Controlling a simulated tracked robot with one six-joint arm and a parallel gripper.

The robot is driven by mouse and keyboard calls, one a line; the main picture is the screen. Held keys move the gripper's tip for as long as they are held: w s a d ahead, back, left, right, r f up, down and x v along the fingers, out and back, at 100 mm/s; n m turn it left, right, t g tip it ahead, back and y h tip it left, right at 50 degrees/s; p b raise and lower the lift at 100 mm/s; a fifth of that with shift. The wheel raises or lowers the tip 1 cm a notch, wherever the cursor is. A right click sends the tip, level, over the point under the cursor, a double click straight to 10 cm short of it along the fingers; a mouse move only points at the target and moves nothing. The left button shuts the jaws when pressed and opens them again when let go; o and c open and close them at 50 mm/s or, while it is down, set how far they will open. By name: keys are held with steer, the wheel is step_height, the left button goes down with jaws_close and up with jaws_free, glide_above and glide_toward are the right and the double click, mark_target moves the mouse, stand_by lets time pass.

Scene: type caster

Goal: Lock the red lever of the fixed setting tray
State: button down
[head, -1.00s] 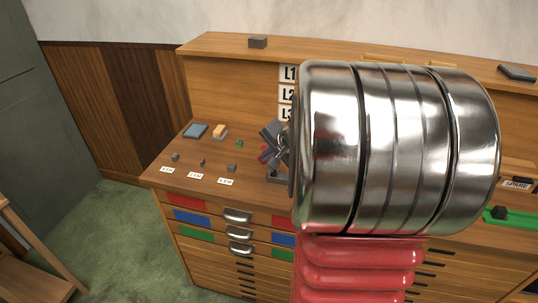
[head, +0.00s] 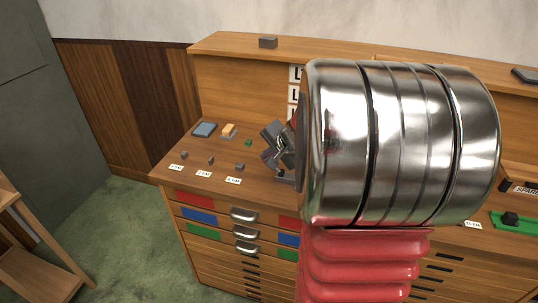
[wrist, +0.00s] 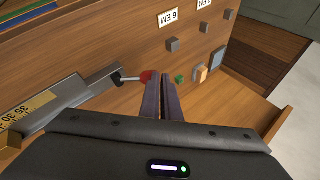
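The fixed setting tray (wrist: 72,98) is a grey metal channel at the left of the wrist view. Its lever (wrist: 132,78) is a thin rod with a red knob (wrist: 146,76), pointing toward my fingers. My gripper (wrist: 160,82) has its two dark fingers together, with only a thin gap between them and nothing visible in it. The fingertips are just right of the red knob; I cannot tell if they touch it. In the head view my gripper (head: 276,143) is over the bench top, and my arm hides most of the tray.
Small grey blocks (head: 240,167) stand by white labels on the bench (head: 165,172). A green block (wrist: 180,79), an orange-topped block (head: 229,130) and a blue tray (head: 204,129) lie near. A yellow scale (wrist: 27,110) is on the tray. Drawers are below.

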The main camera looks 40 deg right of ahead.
steer(key=shift+a+f, duration=0.15)
steer(key=shift+a, duration=0.05)
steer(key=s+a+r, duration=0.3)
steer(key=s+r, duration=0.3)
steer(key=r, duration=0.6)
steer(key=shift+a, duration=0.15)
steer(key=s+a+f+n+g+y, duration=0.1)
steer(key=s+a+n, duration=0.2)
steer(key=a+n, duration=0.8)
steer(key=s+a+f+n+g, duration=0.1)
steer(key=s+a+n, duration=0.1)
steer(key=s+a, duration=0.3)
steer(key=s+a+f+n, duration=0.2)
steer(key=s+a, duration=0.3)
steer(key=a, duration=0.5)
steer(key=shift+s+f+n+g, duration=0.15)
steer(key=shift+f+n+g, duration=0.2)
steer(key=shift+n, duration=0.25)
